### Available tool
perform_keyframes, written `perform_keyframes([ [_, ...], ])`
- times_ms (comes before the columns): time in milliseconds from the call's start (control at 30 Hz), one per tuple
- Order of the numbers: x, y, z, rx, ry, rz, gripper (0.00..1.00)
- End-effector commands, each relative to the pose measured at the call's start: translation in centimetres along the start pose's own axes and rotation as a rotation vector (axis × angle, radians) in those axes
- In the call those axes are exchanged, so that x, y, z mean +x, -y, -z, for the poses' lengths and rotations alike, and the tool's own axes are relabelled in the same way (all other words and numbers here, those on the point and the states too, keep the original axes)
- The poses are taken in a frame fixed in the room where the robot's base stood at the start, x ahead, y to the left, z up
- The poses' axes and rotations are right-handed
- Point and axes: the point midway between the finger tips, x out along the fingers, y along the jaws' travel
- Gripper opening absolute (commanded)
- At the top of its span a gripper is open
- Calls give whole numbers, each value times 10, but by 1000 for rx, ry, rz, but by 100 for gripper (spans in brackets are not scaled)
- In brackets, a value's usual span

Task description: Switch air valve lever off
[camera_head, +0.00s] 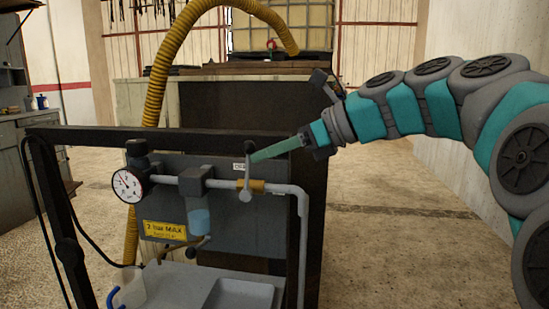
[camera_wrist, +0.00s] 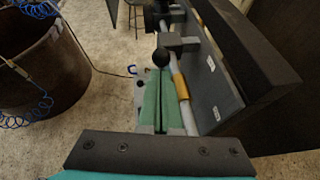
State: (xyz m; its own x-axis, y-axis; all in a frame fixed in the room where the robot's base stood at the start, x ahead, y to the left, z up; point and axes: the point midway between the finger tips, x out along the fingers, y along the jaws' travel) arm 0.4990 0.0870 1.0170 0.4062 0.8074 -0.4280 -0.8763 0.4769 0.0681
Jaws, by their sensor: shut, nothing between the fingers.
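The air valve lever (camera_head: 248,171) is a thin grey handle standing roughly upright across the grey pipe, beside the brass valve body (camera_head: 250,186). My gripper (camera_head: 255,158) reaches in from the right, its green fingers shut and empty. Their tips are close to the lever's upper part; I cannot tell whether they touch it. The brass body (camera_wrist: 180,86) shows just right of the fingers, which hide the lever's shaft.
A pressure gauge (camera_head: 128,186) and a filter with a blue bowl (camera_head: 199,220) sit left of the valve on a grey panel (camera_head: 225,234). A dark frame bar (camera_head: 180,138) runs above. A tray (camera_head: 240,294) lies below. A brown drum (camera_wrist: 35,65) stands at left in the wrist view.

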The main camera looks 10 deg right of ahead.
Motion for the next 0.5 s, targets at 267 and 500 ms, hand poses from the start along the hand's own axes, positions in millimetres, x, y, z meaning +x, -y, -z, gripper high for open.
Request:
perform_keyframes([
  [267, 7, -3, -11, -3, 6, 0, 0],
  [500, 9, -4, -16, -4, 10, 1, 0],
])
